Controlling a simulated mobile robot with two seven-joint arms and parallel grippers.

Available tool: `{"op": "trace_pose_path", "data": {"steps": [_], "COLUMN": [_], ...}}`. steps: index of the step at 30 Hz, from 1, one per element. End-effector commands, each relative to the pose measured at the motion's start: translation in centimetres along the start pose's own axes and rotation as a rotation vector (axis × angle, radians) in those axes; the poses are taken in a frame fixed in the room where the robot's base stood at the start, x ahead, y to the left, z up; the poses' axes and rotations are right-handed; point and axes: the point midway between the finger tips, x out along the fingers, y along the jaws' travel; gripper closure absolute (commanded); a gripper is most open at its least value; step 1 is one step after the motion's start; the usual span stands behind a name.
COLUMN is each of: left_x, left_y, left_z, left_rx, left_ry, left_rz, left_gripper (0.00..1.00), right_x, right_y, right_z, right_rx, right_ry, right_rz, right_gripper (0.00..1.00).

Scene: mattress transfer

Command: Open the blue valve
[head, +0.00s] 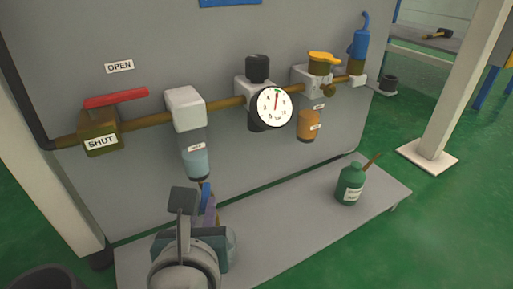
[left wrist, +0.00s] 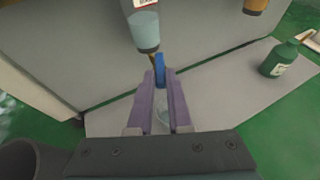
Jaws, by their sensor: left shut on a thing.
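The blue valve (head: 206,190) is a small blue lever just below the clear filter bowl (head: 196,163), which holds pale blue liquid. My left gripper (head: 209,209) has come up from below and is shut on the blue valve. In the left wrist view the purple fingers of the left gripper (left wrist: 160,84) lie on both sides of the blue valve (left wrist: 160,68), under the bowl (left wrist: 144,32). The fingers hide part of the valve. My right gripper is not in view.
A brass pipe (head: 222,105) on the grey panel carries a red lever (head: 115,98) at SHUT, a pressure gauge (head: 274,106), an orange bowl (head: 308,126) and a blue fitting (head: 361,44). A green bottle (head: 350,184) stands on the grey shelf (head: 285,222), right of my gripper.

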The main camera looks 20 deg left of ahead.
Motion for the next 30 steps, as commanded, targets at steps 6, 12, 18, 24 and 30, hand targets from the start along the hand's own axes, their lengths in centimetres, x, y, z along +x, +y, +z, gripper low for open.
{"op": "trace_pose_path", "data": {"steps": [6, 12, 18, 24, 30], "left_x": [0.02, 0.01, 0.02, 0.02, 0.02], "left_y": [-0.11, -0.1, -0.08, -0.09, -0.1], "left_z": [-0.12, -0.14, -0.15, -0.08, -0.05], "left_rx": [-0.008, -0.009, -0.009, -0.009, -0.009], "left_ry": [0.002, 0.003, 0.003, 0.002, 0.001], "left_rz": [0.022, 0.023, 0.023, 0.022, 0.022], "left_gripper": [1.0, 1.0, 0.75, 0.53, 0.53], "right_x": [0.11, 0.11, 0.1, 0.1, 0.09], "right_y": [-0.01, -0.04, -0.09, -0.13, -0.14], "right_z": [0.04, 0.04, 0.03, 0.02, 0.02], "right_rx": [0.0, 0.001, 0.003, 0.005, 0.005], "right_ry": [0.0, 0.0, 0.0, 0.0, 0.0], "right_rz": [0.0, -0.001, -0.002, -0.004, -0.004], "right_gripper": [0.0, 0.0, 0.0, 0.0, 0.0]}}
